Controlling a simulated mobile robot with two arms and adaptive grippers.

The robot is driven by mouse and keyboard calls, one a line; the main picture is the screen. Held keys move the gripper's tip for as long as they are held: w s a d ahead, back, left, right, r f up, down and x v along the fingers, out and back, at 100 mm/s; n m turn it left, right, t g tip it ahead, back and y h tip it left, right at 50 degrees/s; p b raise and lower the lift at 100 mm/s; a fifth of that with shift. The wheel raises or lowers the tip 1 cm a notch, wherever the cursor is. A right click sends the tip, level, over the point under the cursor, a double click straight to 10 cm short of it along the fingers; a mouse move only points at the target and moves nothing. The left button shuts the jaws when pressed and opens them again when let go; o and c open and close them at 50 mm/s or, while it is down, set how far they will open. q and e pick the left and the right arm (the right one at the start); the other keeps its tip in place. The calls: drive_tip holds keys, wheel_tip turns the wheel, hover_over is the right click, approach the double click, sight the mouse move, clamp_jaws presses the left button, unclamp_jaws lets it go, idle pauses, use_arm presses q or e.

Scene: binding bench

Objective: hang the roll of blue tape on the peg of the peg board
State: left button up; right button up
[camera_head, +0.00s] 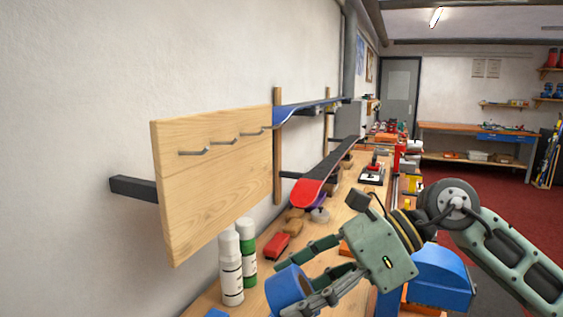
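The peg board (215,200) is a pale wooden panel at the left, standing out from the wall. Several thin metal pegs (194,152) stick out in a row along its upper part, and the visible ones look empty. My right gripper (293,283) comes in from the right at the bottom, with its fingers closed around the roll of blue tape (283,288). The roll is below and to the right of the board, apart from it. Part of the roll is hidden by a finger. My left gripper is not in view.
Blue-black and red-tipped skis (310,188) stick out from wall supports behind. The space before the pegs looks free.

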drive_tip(key=r+m+t+y, duration=0.1)
drive_tip(key=r, duration=0.2)
drive_tip(key=a+r+m+t+y, duration=0.1)
drive_tip(key=r+t, duration=0.1)
drive_tip(key=a+r+m+t, duration=0.1)
drive_tip(key=r+m+t, duration=0.1)
drive_tip(key=r, duration=0.1)
drive_tip(key=shift+w+a+r+y, duration=0.25)
drive_tip(key=shift+w+r+y, duration=0.05)
drive_tip(key=shift+w+y, duration=0.1)
wheel_tip(320, 180, up, 10)
drive_tip(key=m+t+y, duration=0.1)
drive_tip(key=t+y, duration=0.1)
drive_tip(key=t, duration=0.1)
drive_tip(key=p+x, duration=0.4)
drive_tip(key=x, duration=0.8)
drive_tip(key=shift+f+p, duration=0.1)
drive_tip(key=shift+p, duration=0.25)
drive_tip(key=shift+w+a+f+b, duration=0.15)
drive_tip(key=shift+a+b, duration=0.2)
drive_tip(key=shift+a, duration=0.15)
drive_tip(key=shift+w+a+f+b, duration=0.1)
drive_tip(key=shift+a+f+b, duration=0.15)
drive_tip(key=shift+b, duration=0.35)
drive_tip(key=shift+f, duration=0.1)
drive_tip(key=shift+c, duration=0.9)
drive_tip(key=shift+f, duration=0.1)
